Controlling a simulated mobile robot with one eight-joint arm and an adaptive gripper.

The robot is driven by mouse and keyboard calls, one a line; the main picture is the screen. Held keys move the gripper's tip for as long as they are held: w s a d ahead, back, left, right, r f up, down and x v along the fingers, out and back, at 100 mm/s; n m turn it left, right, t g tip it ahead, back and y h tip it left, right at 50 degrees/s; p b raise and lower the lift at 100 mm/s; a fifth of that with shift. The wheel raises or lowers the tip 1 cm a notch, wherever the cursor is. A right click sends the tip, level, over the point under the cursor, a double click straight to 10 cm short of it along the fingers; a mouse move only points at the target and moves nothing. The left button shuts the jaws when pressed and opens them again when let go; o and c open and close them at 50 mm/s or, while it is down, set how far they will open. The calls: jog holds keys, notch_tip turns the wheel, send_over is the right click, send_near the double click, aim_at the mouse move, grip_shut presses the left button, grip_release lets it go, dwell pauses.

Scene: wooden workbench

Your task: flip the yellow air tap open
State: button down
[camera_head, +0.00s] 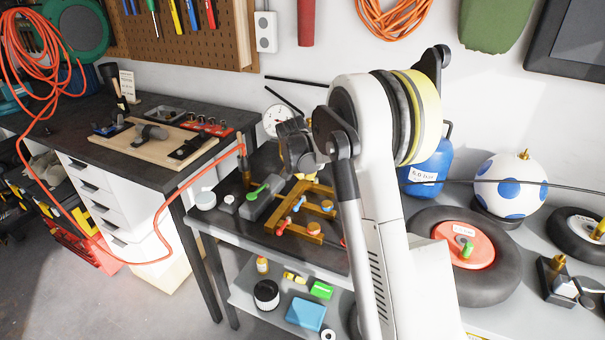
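A brass manifold (318,188) with small coloured taps lies on the dark bench top at the middle of the head view. A red tap handle (282,227) and a light blue one (299,203) show on it, with orange-yellow round caps (326,205) to the right. I cannot tell which part is the yellow tap handle; part of the manifold is hidden by my arm. My gripper (297,150) is dark grey and stands in front of the gauge, above the manifold in the picture. Its fingers are too small and overlapped to tell whether they are open.
A green-handled valve (258,191) on a grey block lies left of the manifold. A white gauge (275,120) stands behind. An orange hose (190,185) hangs across the bench's left side. A wheel (467,253) and a spotted ball (508,186) sit to the right.

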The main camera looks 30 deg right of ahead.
aim_at(310, 185)
jog(key=b+x, duration=0.1)
jog(key=x, duration=0.2)
jog(key=shift+w+d+f, duration=0.15)
jog(key=shift+w+f, duration=0.05)
jog(key=shift+w+d+f, duration=0.25)
jog(key=shift+w+f, duration=0.05)
jog(key=shift+w, duration=0.15)
jog(key=shift+s, duration=0.2)
jog(key=shift+s+a, duration=0.1)
jog(key=shift+s, duration=0.5)
jog(key=shift+r+p, duration=0.25)
jog(key=shift+p, duration=0.05)
jog(key=a+p+v, duration=0.1)
jog(key=p+v, duration=0.4)
jog(key=v, duration=0.8)
jog(key=shift+a, duration=0.2)
